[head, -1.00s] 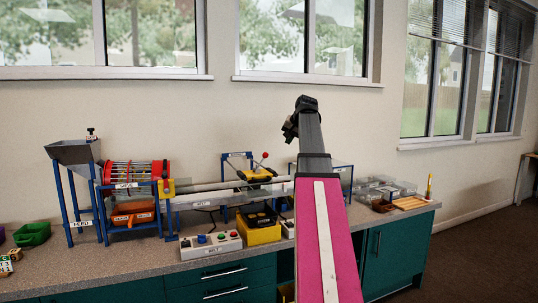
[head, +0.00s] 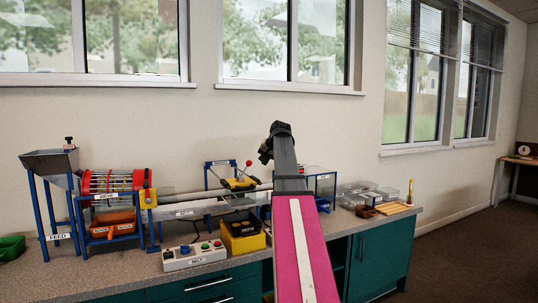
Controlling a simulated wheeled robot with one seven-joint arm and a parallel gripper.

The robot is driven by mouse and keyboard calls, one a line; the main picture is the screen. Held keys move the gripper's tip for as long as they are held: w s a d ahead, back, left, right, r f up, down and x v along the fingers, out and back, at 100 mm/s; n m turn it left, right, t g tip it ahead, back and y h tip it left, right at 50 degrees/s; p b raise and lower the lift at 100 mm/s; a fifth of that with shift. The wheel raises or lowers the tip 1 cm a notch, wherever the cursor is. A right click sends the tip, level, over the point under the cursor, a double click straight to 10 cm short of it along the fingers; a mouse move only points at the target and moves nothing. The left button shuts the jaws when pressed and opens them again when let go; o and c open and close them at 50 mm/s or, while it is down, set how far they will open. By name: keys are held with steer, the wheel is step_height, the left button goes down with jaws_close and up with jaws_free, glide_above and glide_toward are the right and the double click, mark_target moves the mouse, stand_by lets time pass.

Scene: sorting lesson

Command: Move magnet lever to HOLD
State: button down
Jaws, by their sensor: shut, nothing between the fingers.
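A lever with a red knob (head: 248,163) rises from a yellow block (head: 240,184) on a blue frame, over the belt on the counter; I take it for the magnet lever. It leans up to the right. Its position marks are too small to read. My gripper (head: 265,153) is at the far end of my raised arm, small and dark, shut and empty. In the picture it is just right of the red knob. It appears apart from the lever, but its distance in depth is hard to judge. My arm hides part of the counter behind it.
A feed hopper (head: 50,160) and a red drum (head: 116,181) stand at left. A button box (head: 194,256) and yellow bin (head: 241,243) are in front of the belt. Clear trays (head: 368,189) lie at right. The counter's front edge is close to my arm.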

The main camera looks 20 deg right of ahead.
steer(key=w+a, duration=0.2)
steer(key=shift+w+a+f, duration=0.15)
steer(key=shift+w+f, duration=0.2)
steer(key=shift+f, duration=0.05)
steer(key=shift+w+a, duration=0.35)
steer(key=shift+a, duration=0.1)
steer(key=shift+a+r, duration=0.1)
steer(key=shift+a, duration=0.05)
